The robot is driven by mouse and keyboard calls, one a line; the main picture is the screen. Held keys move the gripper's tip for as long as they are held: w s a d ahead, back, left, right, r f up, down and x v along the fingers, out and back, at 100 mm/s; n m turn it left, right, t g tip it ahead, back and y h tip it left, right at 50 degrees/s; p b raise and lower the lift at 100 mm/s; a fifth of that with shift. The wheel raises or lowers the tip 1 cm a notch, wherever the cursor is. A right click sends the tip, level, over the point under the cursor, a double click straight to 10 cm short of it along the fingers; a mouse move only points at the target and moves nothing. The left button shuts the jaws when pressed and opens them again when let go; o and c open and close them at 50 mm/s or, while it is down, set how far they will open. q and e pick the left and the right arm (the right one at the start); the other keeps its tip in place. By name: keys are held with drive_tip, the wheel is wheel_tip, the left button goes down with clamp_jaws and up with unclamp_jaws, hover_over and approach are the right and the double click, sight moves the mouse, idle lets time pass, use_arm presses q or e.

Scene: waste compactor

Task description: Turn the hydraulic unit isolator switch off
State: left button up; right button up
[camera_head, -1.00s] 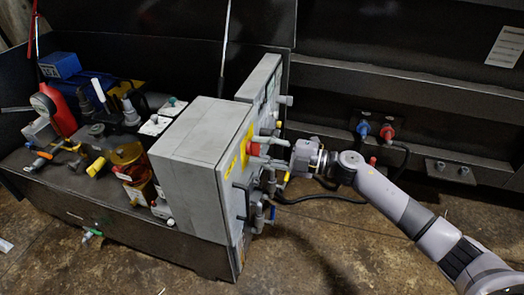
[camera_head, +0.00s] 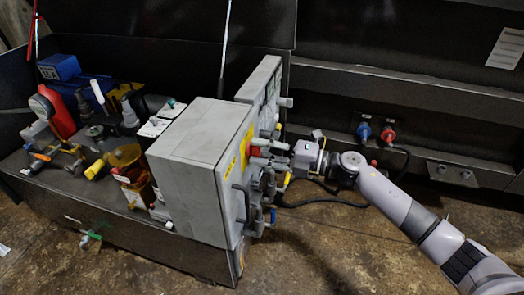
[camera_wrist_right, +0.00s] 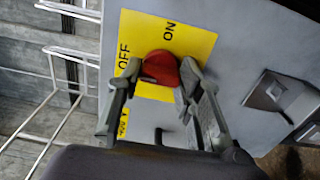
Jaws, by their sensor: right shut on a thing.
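The isolator switch is a red knob (camera_wrist_right: 161,67) on a yellow plate (camera_wrist_right: 190,38) marked OFF and ON, on the side of a grey cabinet (camera_head: 195,150). In the right wrist view my right gripper (camera_wrist_right: 160,76) has its two fingers on either side of the red knob, shut on it. In the head view the knob (camera_head: 258,151) shows as a bit of red at the fingertips, and my right gripper (camera_head: 272,158) reaches it from the right. The fingers hide part of the knob. My left gripper is not in view.
A black handle (camera_head: 240,200) and a hanging blue-ended part (camera_head: 272,215) sit on the cabinet side below the switch. Blue and red connectors (camera_head: 376,133) with a black cable are behind my right arm. The floor in front is clear.

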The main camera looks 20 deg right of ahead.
drive_tip(key=o, duration=1.2)
drive_tip(key=shift+c, duration=0.2)
drive_tip(key=v, duration=1.2)
drive_tip(key=shift+f, duration=0.1)
